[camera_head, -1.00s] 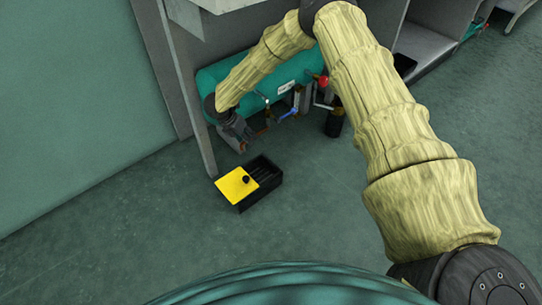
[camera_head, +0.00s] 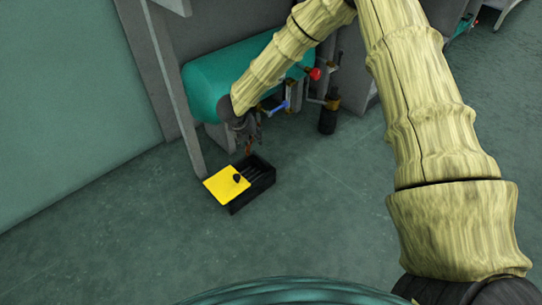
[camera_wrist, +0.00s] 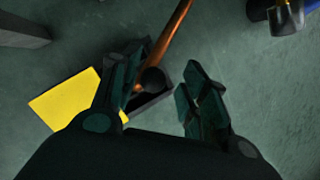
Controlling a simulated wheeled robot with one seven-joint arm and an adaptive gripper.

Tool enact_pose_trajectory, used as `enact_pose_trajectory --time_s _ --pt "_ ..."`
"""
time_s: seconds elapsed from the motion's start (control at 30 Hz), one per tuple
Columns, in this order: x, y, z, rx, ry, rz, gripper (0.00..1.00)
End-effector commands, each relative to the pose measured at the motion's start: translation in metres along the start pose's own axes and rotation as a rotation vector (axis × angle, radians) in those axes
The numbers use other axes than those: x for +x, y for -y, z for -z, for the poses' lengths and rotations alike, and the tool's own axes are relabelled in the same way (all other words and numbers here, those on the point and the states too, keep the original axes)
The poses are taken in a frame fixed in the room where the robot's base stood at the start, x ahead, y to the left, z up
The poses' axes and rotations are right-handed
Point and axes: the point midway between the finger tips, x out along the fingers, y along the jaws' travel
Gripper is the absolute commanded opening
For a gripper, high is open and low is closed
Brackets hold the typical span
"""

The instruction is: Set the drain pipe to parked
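The drain pipe, a thin copper tube (camera_wrist: 172,32), runs slantwise from the top of the wrist view down to my left finger, which hides part of it. Its lower end is over or near the black box; I cannot tell if they touch. In the head view only a short copper-coloured bit (camera_head: 248,148) shows below my gripper (camera_head: 249,132). In the wrist view my gripper (camera_wrist: 163,78) is open, fingers well apart. The pipe lies close to the left finger; whether it is between the fingers or beyond them is unclear.
A black open box (camera_head: 262,178) with a yellow plate (camera_head: 226,186) and a black knob (camera_head: 237,178) is on the floor below. Behind are a teal tank (camera_head: 215,82), a blue handle (camera_head: 279,107), a red knob (camera_head: 315,73) and a dark cylinder (camera_head: 327,120). Floor in front is clear.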

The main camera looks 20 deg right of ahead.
Motion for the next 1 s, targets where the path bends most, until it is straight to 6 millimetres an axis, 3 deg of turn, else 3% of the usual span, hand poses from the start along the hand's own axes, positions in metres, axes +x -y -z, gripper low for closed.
enact_pose_trajectory --time_s 0.33,0.83,1.0 --pt "-0.038 0.002 -0.001 -0.009 0.002 -0.004 0.44" --pt "-0.111 0.002 -0.001 -0.008 0.001 -0.004 0.44" --pt "-0.115 0.009 0.007 -0.129 0.014 0.005 0.44"
